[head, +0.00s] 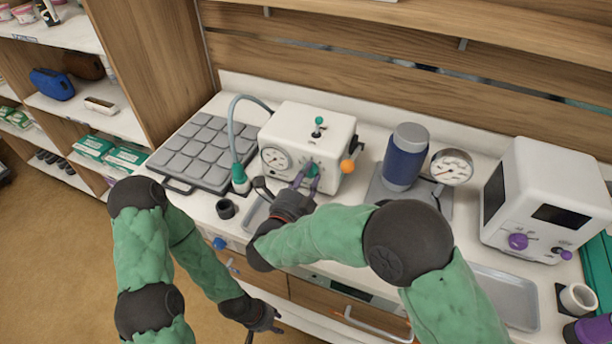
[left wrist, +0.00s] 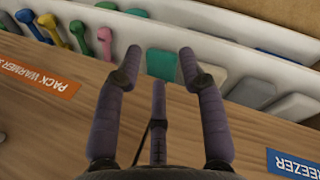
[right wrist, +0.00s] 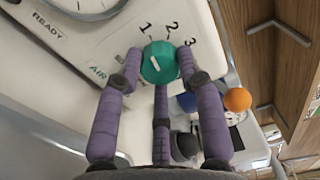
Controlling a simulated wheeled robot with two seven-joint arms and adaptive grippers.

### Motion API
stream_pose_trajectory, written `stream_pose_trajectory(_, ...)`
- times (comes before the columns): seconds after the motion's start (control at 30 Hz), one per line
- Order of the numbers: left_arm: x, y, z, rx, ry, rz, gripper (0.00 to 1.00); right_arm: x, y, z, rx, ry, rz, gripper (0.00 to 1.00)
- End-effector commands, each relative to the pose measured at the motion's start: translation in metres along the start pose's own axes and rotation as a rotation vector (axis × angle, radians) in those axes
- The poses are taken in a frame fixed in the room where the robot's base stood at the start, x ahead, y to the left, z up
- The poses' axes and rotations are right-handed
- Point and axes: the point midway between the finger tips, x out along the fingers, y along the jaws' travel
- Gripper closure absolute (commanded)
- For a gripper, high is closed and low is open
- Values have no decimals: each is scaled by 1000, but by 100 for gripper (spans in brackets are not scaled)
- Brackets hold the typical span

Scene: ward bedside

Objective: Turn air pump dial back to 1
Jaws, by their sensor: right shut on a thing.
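The air pump (head: 292,127) is a white box on the counter with a gauge (head: 277,158) and an orange knob (head: 347,166) at its side. Its green dial (right wrist: 160,60) shows large in the right wrist view, beside the printed 1, 2 and 3. A white mark is on its face; I cannot tell surely which number it points at. My right gripper (right wrist: 162,72) is shut on the dial, fingers on either side; in the head view it (head: 306,178) is at the pump's front. My left gripper (left wrist: 160,68) is open and empty, low before the counter.
A grey padded tray (head: 205,150) is left of the pump. A blue cylinder (head: 404,160), a round gauge (head: 452,167) and a white monitor (head: 545,200) stand to the right. A hose (head: 233,125) runs at the pump's left. Drawers are below the counter.

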Motion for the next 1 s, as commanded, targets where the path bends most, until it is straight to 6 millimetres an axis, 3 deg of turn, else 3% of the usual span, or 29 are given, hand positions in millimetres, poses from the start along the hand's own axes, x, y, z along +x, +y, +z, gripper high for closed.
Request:
stream_pose_trajectory(0.2,0,0,0,0,0,0,60,-1,6,-3,-10,6,10,95)
stream_pose_trajectory(0.23,0,0,0,0,0,0,60,-1,6,-3,-10,6,9,57)
stream_pose_trajectory(0.3,0,0,0,0,0,0,60,0,5,-3,-9,5,9,39)
stream_pose_trajectory(0.73,0,0,0,0,0,0,60,-6,1,-1,-1,1,2,39)
stream_pose_trajectory(1.0,0,0,0,0,0,0,60,-50,1,0,-2,-3,1,39)
